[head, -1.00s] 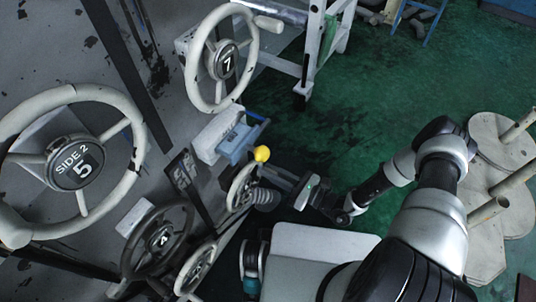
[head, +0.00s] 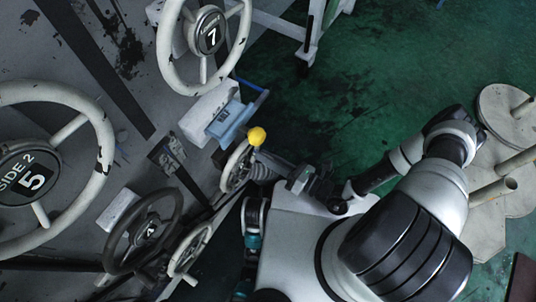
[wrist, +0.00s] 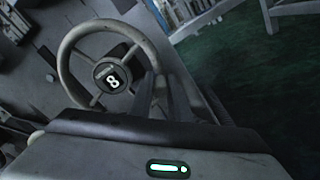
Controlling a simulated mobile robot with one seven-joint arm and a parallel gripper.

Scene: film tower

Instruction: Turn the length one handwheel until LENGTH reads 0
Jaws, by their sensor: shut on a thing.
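A pale handwheel marked 8 (wrist: 112,78) is on the left in the wrist view. My gripper (wrist: 160,88) reaches over its right side, and its fingers are shut on the rim there; the exact contact is dark and partly hidden. In the head view, my gripper (head: 292,181) is beside a small pale wheel (head: 236,166) near a yellow knob (head: 257,136); its number is not readable there. I cannot read any LENGTH figure or tell which wheel bears the name length one.
Round discs with posts (head: 500,110) are at right. Green floor (head: 370,80) is open between.

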